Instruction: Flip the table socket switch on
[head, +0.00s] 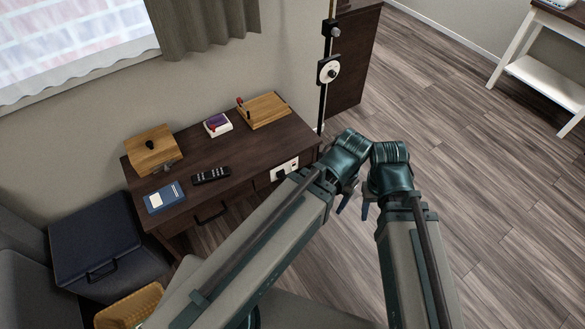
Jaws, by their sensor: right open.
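A white socket panel (291,165) is set in the front of the dark wooden desk (200,187), near its right end. Dark shapes show on its face, and my left arm crosses just in front of its lower right. Its switch is too small to make out. My right gripper (356,204) hangs below the wrists, to the right of the desk and apart from the panel. Its dark fingers are spread with nothing seen between them. My left gripper is hidden behind my arms.
On the desk are a wooden box (151,148), a small white device (217,124), a wooden board (264,110), a black remote (211,175) and a blue book (165,196). A black stand (326,95) rises beyond the desk's right end. Open floor lies to the right.

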